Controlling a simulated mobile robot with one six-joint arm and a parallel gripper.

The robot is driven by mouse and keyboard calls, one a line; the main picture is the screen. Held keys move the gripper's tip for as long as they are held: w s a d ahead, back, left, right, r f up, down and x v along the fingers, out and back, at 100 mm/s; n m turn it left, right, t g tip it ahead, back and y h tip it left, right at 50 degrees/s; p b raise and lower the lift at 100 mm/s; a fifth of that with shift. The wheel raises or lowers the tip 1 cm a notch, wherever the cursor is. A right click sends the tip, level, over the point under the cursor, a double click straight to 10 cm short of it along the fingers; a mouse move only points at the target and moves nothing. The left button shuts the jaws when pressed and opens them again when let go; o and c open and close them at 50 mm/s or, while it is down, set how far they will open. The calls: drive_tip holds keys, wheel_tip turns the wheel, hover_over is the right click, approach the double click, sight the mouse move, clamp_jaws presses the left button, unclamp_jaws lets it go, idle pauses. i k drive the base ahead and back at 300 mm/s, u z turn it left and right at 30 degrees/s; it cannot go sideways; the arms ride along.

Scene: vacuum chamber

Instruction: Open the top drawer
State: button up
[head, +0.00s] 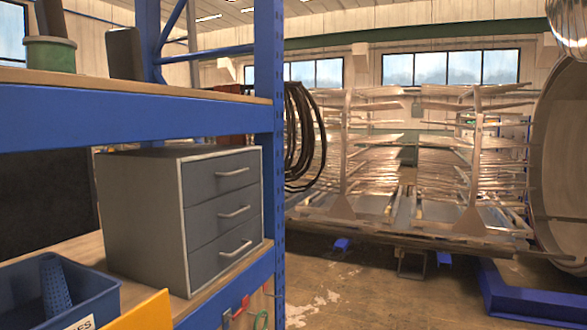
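A grey drawer cabinet (150,213) with three stacked drawers stands on the middle wooden shelf of a blue rack in the head view. Its front faces right, towards the open aisle. The top drawer (217,176) is closed, flush with the front, and has a light bar handle (232,172). The middle drawer (222,210) and bottom drawer (225,249) below it are closed too, each with the same kind of handle. My gripper is not in view.
The blue rack's upright (269,120) stands just beside the cabinet's right side. An upper shelf (130,128) runs above it. A blue bin (55,290) and a yellow item (140,313) are at the lower left. The floor (345,290) to the right is open.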

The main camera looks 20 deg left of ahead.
sight(202, 181)
drive_tip(key=u, duration=0.7)
drive_tip(key=i, duration=1.2)
drive_tip(key=u, duration=0.9)
drive_tip(key=i, duration=0.35)
drive_tip(key=u, duration=0.2)
